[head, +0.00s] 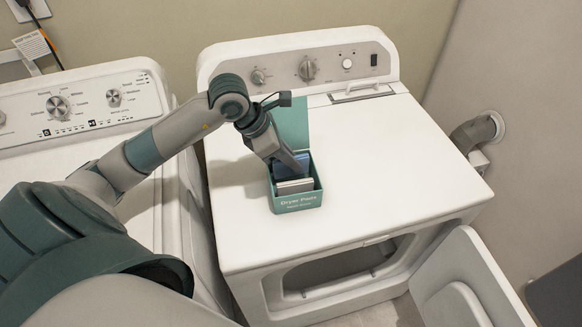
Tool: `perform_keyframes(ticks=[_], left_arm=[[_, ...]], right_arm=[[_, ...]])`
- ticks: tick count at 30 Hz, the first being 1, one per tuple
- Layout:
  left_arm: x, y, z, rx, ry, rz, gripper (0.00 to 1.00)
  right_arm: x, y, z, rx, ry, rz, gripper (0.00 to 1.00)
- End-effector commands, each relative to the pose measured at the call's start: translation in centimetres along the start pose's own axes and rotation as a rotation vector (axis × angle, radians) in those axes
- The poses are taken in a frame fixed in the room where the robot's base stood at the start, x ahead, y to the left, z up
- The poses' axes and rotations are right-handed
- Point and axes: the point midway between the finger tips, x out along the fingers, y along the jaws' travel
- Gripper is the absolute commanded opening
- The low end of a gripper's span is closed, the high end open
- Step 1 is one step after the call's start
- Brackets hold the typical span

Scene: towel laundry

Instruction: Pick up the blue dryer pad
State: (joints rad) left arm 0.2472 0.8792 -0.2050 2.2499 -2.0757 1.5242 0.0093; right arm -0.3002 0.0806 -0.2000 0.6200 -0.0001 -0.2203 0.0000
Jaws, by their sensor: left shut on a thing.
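A blue dryer pad (289,167) stands in an open green box (298,203) on top of the dryer. The box's front reads "Dryer Pads", and its lid (292,122) stands up at the back. Pale grey-white pads (296,186) stand in front of the blue one. My left gripper (292,166) reaches down into the box from behind and is shut on the blue pad. The pad's lower part is hidden inside the box. My right gripper is not in view.
The white dryer (400,165) has a wide clear top to the right of the box. Its door (462,285) hangs open at the lower right. A white washer (75,110) stands on the left. A vent duct (476,132) meets the right wall.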

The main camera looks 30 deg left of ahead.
Motion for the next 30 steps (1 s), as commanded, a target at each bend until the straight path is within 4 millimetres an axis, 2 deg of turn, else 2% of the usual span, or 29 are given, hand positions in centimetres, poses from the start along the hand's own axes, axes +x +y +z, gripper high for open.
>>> perform_keyframes(ticks=[9, 15, 30], left_arm=[[-3.8, 0.1, 2.2, 0.003, -0.003, 0.004, 0.00], [-5.3, 0.1, 3.1, 0.001, -0.001, 0.001, 0.00], [-5.9, 0.0, 3.4, 0.000, 0.000, 0.000, 0.00]], right_arm=[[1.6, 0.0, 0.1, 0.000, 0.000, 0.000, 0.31], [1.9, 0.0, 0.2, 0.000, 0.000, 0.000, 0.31], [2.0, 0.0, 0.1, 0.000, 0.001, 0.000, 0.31]])
